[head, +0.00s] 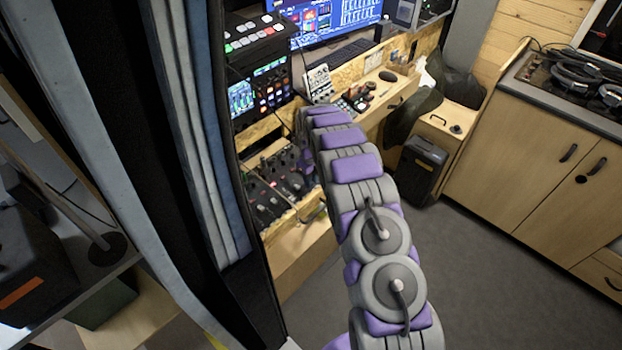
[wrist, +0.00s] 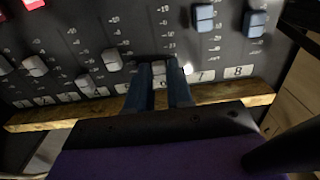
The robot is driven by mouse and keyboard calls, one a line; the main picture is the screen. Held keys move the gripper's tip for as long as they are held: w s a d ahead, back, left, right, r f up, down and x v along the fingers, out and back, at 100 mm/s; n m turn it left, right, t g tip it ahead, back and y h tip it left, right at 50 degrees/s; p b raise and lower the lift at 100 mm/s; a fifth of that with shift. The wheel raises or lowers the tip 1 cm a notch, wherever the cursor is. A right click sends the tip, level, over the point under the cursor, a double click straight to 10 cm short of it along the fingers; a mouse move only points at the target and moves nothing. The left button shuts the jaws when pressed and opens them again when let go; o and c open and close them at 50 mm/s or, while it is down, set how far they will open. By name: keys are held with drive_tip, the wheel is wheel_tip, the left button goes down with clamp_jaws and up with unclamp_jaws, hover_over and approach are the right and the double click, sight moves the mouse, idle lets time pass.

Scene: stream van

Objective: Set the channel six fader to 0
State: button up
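The audio mixer (head: 283,183) is on the desk at left centre in the head view. My arm reaches to it, and my gripper's tip cannot be made out there. In the wrist view the mixer's faders run up from a row of number labels.
A pale fader cap (wrist: 112,58) stands just left of my fingers. The blue caps of channel seven (wrist: 204,17) and channel eight (wrist: 254,23) are higher on the right. A wooden edge (wrist: 215,93) runs below the panel. In the head view, a curtain (head: 205,130) hangs left of my arm.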

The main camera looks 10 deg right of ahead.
sight(301, 177)
clamp_jaws()
idle(0.3)
drive_tip(key=shift+w+a+p, duration=0.3)
drive_tip(key=shift+w+a, duration=0.4)
drive_tip(key=shift+w, duration=0.3)
drive_tip(key=shift+w+a+p, duration=0.25)
drive_tip(key=shift+w+a, duration=0.45)
drive_tip(key=shift+w, duration=0.25)
drive_tip(key=shift+o, duration=2.1)
unclamp_jaws()
drive_tip(key=shift+r, duration=0.1)
wheel_tip(301, 177, up, 17)
drive_tip(key=p, duration=0.3)
